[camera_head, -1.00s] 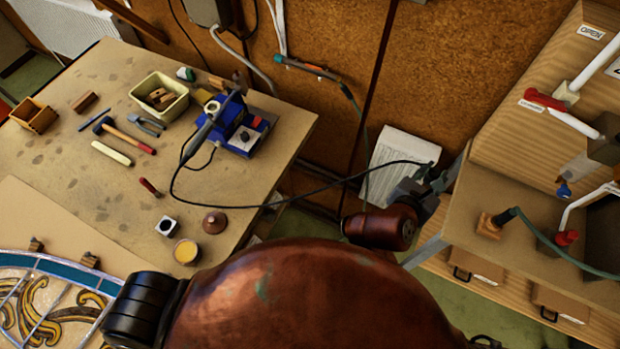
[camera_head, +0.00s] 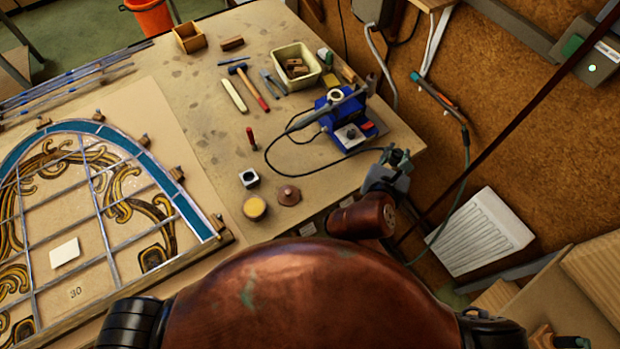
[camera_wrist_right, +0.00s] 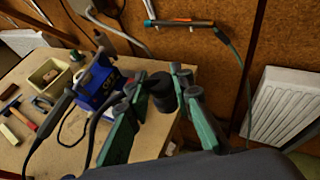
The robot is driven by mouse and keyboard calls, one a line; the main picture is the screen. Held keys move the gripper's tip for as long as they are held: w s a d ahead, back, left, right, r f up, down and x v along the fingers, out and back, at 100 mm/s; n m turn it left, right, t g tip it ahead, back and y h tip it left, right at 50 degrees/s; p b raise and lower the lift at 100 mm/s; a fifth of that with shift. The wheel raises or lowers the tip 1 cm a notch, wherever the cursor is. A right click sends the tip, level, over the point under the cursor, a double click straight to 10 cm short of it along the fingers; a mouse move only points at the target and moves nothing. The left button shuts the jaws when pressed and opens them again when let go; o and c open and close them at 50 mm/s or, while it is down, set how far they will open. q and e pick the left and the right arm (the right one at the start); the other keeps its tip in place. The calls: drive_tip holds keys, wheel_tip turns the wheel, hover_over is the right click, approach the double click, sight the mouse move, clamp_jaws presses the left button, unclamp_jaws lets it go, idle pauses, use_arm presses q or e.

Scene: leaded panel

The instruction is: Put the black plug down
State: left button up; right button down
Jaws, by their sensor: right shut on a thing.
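My right gripper (camera_head: 396,160) is at the right edge of the workbench, right of the blue soldering station (camera_head: 343,130). It is shut on the black plug (camera_wrist_right: 162,92), which shows as a dark ribbed piece between the green fingers in the right wrist view. In the head view the plug is hard to make out at the fingers. A black cable (camera_head: 300,170) loops from the station over the bench to the gripper. My left gripper is not in view.
The workbench (camera_head: 215,150) carries a cream tub (camera_head: 310,78), a hammer (camera_head: 250,88), a yellow pot (camera_head: 254,208) and a brown cone (camera_head: 289,195). The leaded panel (camera_head: 90,200) lies at left. A green-cabled tool (camera_head: 435,92) is on the wall. A white radiator (camera_head: 480,232) stands at right.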

drive_tip(key=s+a+f+n+y+p, duration=0.7)
drive_tip(key=s+a+n+y+p, duration=0.15)
drive_tip(key=a+y, duration=0.2)
drive_tip(key=shift+h, duration=0.35)
drive_tip(key=w+a+f, duration=0.3)
drive_tip(key=w, duration=0.1)
drive_tip(key=w+a+f, duration=0.2)
drive_tip(key=w+f, duration=0.1)
drive_tip(key=w, duration=0.1)
drive_tip(key=w+a+f, duration=0.3)
drive_tip(key=shift+w+a+f+p, duration=0.3)
drive_tip(key=shift+w+f+p, duration=0.05)
drive_tip(key=shift+w+f, duration=0.05)
drive_tip(key=shift+w+a+f, duration=0.15)
drive_tip(key=shift+w+f, duration=0.05)
drive_tip(key=shift+f, duration=0.15)
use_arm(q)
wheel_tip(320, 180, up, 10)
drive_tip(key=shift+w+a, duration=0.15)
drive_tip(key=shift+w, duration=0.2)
use_arm(e)
drive_tip(key=shift+f, duration=1.45)
use_arm(q)
drive_tip(key=shift+b, duration=0.3)
use_arm(e)
drive_tip(key=shift+f, duration=0.1)
